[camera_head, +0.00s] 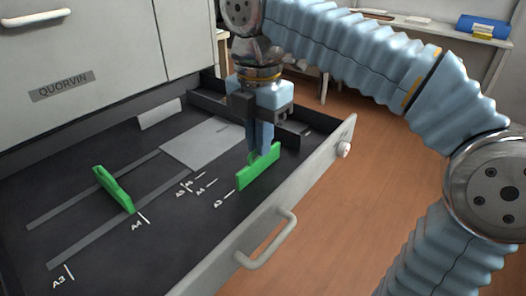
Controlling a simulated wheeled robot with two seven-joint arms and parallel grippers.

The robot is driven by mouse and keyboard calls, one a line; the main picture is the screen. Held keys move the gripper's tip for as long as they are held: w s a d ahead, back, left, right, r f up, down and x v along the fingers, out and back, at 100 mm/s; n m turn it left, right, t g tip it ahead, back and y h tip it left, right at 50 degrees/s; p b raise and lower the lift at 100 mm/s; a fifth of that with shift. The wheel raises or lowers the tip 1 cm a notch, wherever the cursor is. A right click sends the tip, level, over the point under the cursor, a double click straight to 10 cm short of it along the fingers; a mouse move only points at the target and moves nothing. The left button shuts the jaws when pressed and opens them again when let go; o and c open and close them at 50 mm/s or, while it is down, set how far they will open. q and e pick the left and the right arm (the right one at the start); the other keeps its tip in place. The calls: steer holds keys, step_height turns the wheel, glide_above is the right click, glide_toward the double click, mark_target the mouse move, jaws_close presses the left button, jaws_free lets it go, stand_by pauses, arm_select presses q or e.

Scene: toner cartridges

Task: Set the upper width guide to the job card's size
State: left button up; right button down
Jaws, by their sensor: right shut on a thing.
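My right gripper (262,148) points down into the open paper tray and is shut on the top of a green guide (259,172) near the tray's front right side. A second green guide (115,190) stands at the left, across the grey slots, with its near end by the A4 mark (139,222). An A3 mark (62,277) lies further left. Several smaller size marks (190,187) lie between the two guides; their letters are hard to read. No job card with a readable size shows. My left gripper is not in view.
The dark tray (95,255) is pulled out from a pale cabinet labelled QUORVIN (62,86). A grey plate (200,143) lies on the tray floor. A shelf (420,28) stands behind, over open wooden floor.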

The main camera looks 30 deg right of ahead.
steer(key=shift+w+a+r+p, duration=0.1)
steer(key=shift+w+a+p, duration=0.25)
steer(key=shift+w, duration=0.3)
steer(key=shift+w+a+p, duration=0.2)
steer(key=shift+w+p, duration=0.3)
steer(key=shift+w, duration=0.2)
steer(key=shift+w+a+r+p, duration=0.1)
steer(key=shift+w+a+p, duration=0.25)
steer(key=shift+w, duration=0.3)
steer(key=c, duration=1.7)
jaws_free()
steer(key=shift+w+f, duration=0.1)
steer(key=shift+f, duration=0.05)
steer(key=o, duration=0.3)
steer(key=shift+o, duration=0.2)
step_height(320, 180, up, 2)
steer(key=p, duration=0.2)
step_height(320, 180, up, 5)
glide_above(242, 163)
